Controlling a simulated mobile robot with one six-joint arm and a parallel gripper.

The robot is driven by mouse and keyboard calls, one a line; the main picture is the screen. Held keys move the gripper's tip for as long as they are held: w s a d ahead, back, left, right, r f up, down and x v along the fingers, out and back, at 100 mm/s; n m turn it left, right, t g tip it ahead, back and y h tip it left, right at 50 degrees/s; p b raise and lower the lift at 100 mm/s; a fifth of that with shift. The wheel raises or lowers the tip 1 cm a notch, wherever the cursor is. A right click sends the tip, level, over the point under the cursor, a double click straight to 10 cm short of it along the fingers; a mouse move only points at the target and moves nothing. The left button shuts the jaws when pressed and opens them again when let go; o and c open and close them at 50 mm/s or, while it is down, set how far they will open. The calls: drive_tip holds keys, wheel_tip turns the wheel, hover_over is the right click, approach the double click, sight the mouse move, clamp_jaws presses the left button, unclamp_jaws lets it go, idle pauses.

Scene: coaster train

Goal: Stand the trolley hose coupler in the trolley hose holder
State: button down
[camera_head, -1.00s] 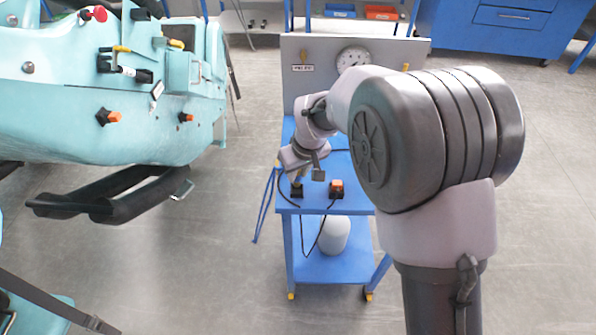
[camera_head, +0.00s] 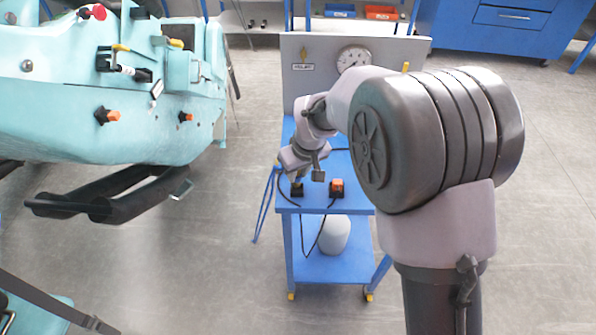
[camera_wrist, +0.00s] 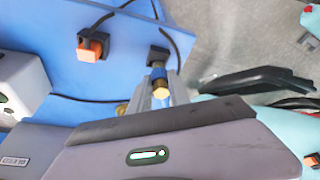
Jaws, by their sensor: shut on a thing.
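The trolley hose coupler, with a brass-coloured end and a blue band (camera_wrist: 160,88), is between the fingers of my gripper (camera_wrist: 168,92) in the wrist view. My gripper is shut on it. A black block (camera_wrist: 158,55), which looks like the trolley hose holder, is directly beyond the coupler. It also shows in the head view (camera_head: 297,190), at the front left of the blue trolley top (camera_head: 318,207), just below my gripper (camera_head: 297,181). I cannot tell whether the coupler's lower end is inside the holder or just above it.
A black block with an orange part (camera_head: 337,188) stands right of the holder on the trolley. Black hose (camera_head: 320,232) hangs over the front edge. The grey panel with a gauge (camera_head: 353,58) rises behind. The turquoise train body (camera_head: 150,125) is to the left, across clear floor.

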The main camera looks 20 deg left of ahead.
drive_tip(key=shift+f+b, duration=1.05)
drive_tip(key=shift+f, duration=0.25)
drive_tip(key=c, duration=1.1)
unclamp_jaws()
drive_tip(key=shift+c, duration=0.2)
drive_tip(key=p+v, duration=0.5)
drive_tip(key=v, duration=1.2)
drive_tip(key=shift+r, duration=0.2)
drive_tip(key=shift+d, duration=0.1)
